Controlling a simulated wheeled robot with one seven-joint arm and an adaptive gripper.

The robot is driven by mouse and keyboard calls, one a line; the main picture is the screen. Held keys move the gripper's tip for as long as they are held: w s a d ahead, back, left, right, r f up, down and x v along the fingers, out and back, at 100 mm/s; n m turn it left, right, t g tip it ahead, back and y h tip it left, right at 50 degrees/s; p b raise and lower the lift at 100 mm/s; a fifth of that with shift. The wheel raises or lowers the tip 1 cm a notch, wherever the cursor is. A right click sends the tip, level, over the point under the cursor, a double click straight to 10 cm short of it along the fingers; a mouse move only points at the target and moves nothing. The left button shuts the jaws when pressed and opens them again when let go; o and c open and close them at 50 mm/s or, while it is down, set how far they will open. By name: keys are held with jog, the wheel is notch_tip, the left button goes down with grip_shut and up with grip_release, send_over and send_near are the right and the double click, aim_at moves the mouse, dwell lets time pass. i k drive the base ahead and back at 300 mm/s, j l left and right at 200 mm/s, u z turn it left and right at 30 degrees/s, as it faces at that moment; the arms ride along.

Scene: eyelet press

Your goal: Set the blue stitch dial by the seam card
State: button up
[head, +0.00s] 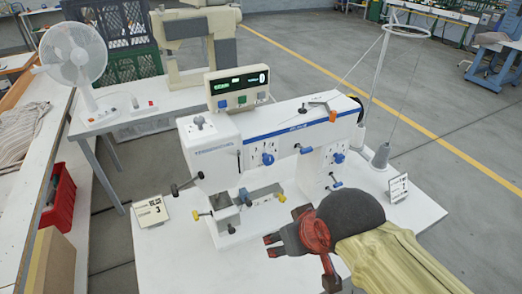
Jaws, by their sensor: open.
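The white sewing-type machine (215,158) stands on a white table. Several blue knobs show on its front: one on a marked panel (267,158) at mid-arm, one beside it (305,149), one on the right panel (338,157). I cannot tell for sure which is the stitch dial, nor read their settings. A small card (152,212) with a symbol and what looks like a 3 stands at the table's left. Another card (398,189) stands at the right; its mark is unclear. My gripper (270,246) is open and empty, in front of the machine, apart from the knobs.
A display box (238,87) sits atop the machine. A lever (174,187) and yellow-ended parts (230,229) stick out at its left front. A thread cone (381,155) and stand (372,80) are at right. The table's front left (175,260) is clear.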

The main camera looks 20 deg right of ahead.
aim_at(340, 158)
jog(key=k+l+z, duration=0.15)
jog(key=z, duration=0.3)
jog(key=k+l+z, duration=0.1)
jog(key=l+z, duration=0.2)
jog(key=z, duration=0.15)
jog(key=l+z, duration=0.25)
jog(key=z, duration=0.2)
jog(key=u, duration=1.35)
jog(key=k+j, duration=0.05)
